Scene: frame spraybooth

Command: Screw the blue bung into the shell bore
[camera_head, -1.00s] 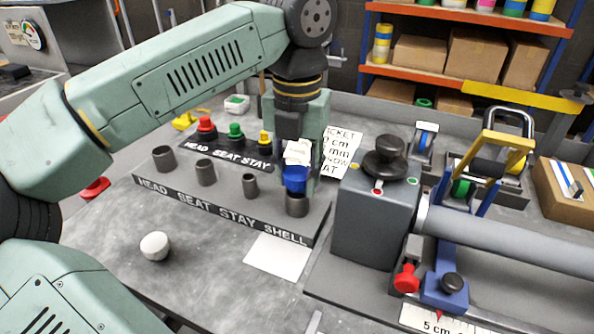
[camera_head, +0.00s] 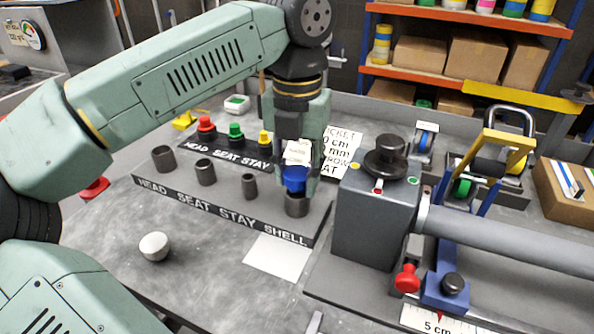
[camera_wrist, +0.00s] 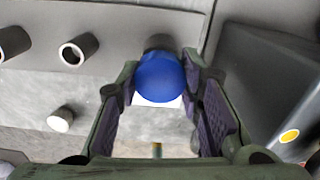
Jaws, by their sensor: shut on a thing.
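The blue bung (camera_head: 294,180) is between the fingers of my gripper (camera_head: 297,172), right over the shell bore (camera_head: 297,206) at the right end of the labelled block. In the head view its lower end meets the bore's rim; how deep it sits I cannot tell. In the wrist view the blue bung (camera_wrist: 160,77) shows as a round blue top between the two padded fingers of my gripper (camera_wrist: 162,85). The bore (camera_wrist: 160,42) is mostly hidden behind it.
The block (camera_head: 225,210) has further open bores for head, seat and stay. Red, green and yellow bungs stand on a rack (camera_head: 228,153) behind. A grey fixture (camera_head: 375,220) stands close on the right. A white knob (camera_head: 153,246) lies at front left.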

